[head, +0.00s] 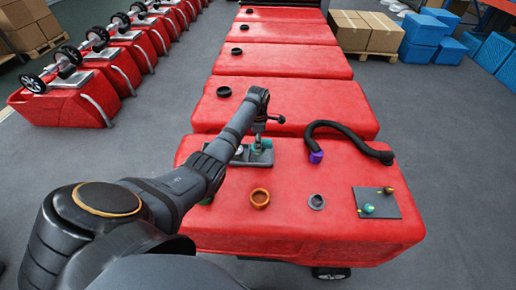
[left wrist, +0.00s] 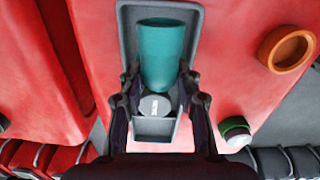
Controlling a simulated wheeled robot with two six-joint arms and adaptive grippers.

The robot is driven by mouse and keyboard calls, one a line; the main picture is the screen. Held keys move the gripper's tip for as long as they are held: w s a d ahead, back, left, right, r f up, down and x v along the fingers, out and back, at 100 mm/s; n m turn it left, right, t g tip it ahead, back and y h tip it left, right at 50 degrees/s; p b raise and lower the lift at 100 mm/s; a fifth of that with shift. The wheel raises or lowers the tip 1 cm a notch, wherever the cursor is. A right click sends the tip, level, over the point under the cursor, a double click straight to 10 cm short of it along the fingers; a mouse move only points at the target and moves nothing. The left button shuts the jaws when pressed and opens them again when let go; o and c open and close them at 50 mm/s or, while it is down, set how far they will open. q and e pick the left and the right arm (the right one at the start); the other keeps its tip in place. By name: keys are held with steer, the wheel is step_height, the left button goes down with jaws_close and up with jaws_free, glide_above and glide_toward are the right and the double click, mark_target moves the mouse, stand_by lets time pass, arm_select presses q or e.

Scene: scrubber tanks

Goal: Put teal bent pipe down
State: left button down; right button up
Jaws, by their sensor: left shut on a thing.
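The teal bent pipe (left wrist: 163,50) is between the fingers of my left gripper (left wrist: 160,82), which is shut on it. In the left wrist view it shows as a teal tube over a grey tray (left wrist: 125,30). I cannot tell whether it touches the tray floor. In the head view a bit of the teal pipe (head: 263,143) shows below my left gripper (head: 266,121), over the grey tray (head: 257,158) on the near red tank. The right gripper is not in view.
The near red tank (head: 330,235) also bears an orange ring (head: 260,198), a grey ring (head: 317,202), a black hose (head: 345,130) with a purple end, and a dark mat (head: 377,203) with small fittings. A green-and-white cap (left wrist: 235,130) is right of the tray. More red tanks stand behind.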

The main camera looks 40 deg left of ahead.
arm_select(q)
steer(key=shift+w+f, duration=0.15)
step_height(320, 180, down, 2)
steer(key=shift+a+f, duration=0.1)
steer(key=shift+f, duration=0.6)
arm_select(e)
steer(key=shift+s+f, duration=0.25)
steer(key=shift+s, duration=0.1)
arm_select(q)
steer(key=c, duration=0.9)
jaws_free()
steer(key=shift+r, duration=0.1)
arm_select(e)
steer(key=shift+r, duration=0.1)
arm_select(q)
step_height(320, 180, up, 12)
steer(key=shift+r, duration=0.1)
